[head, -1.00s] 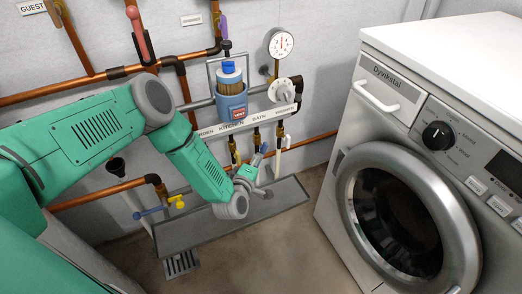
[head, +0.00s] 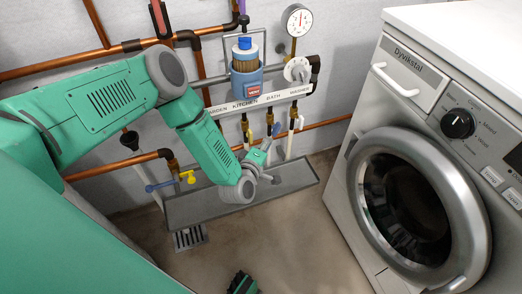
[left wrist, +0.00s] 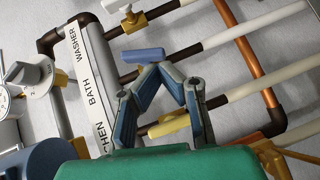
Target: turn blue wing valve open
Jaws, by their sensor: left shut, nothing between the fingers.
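The blue wing valve handle (head: 276,129) sits on the pipe under the BATH label, near the wall. In the left wrist view its blue handle (left wrist: 143,54) lies across the dark part of that pipe. My left gripper (head: 268,147) is close to it in the head view. In the left wrist view its fingertips (left wrist: 160,67) meet, with nothing between them, just beside the blue handle. I cannot tell whether they touch it. My right gripper is not seen.
A yellow handle (left wrist: 168,127) and a white handle (left wrist: 131,19) are on the neighbouring pipes. Another blue lever (head: 160,186) and a yellow valve (head: 188,177) are lower left. The washing machine (head: 372,90) stands right. A grey tray (head: 300,180) lies below; the floor ahead is clear.

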